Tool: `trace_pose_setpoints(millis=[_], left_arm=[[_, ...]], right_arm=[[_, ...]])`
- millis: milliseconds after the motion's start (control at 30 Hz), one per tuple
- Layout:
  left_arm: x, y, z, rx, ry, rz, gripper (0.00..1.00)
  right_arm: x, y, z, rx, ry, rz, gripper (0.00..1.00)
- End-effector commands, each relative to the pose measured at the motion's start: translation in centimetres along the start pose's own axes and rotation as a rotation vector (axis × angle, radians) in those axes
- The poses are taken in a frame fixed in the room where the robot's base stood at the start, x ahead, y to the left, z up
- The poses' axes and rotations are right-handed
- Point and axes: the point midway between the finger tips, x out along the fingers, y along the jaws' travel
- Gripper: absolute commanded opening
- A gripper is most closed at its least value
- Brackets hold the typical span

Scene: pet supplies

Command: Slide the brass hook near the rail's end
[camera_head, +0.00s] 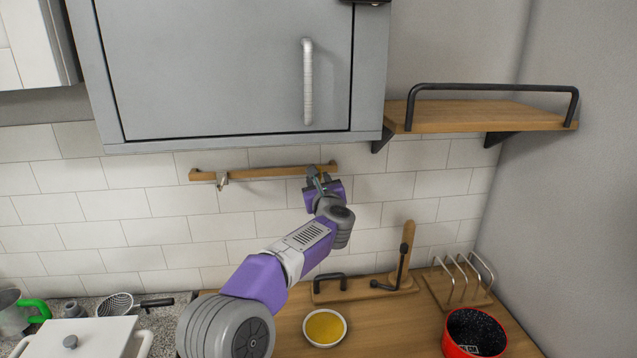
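The wooden rail (262,173) is fixed level on the white tiled wall, below the grey cabinet. A small metallic hook (222,181) hangs on the rail near its left end; its colour reads as dull grey-beige. My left gripper (315,181) is at the rail's right part, a little short of the right end, and its fingers point up at the rail. A small greenish-grey piece shows between the fingers, but I cannot tell if it is a hook or part of the gripper. Whether the fingers are closed is too small to tell. My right gripper is not in view.
A grey cabinet (225,70) hangs just above the rail, and a wooden shelf (490,114) is at right. On the counter below are a yellow-filled bowl (325,327), a wooden stand (365,290), a wire rack (460,285) and a red pot (474,333).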

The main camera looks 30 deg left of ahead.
Motion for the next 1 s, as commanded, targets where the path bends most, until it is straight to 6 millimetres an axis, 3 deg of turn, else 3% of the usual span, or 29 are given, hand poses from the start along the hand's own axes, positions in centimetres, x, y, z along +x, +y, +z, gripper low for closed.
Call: trace_pose_setpoints(millis=[500,1000], left_arm=[[-6.9,0.0,0.0,-0.001,0.0,-0.002,0.36],[-7.3,0.0,0.0,-0.001,-0.001,0.0,0.36]], right_arm=[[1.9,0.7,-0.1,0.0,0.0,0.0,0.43],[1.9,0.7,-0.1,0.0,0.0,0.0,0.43]])
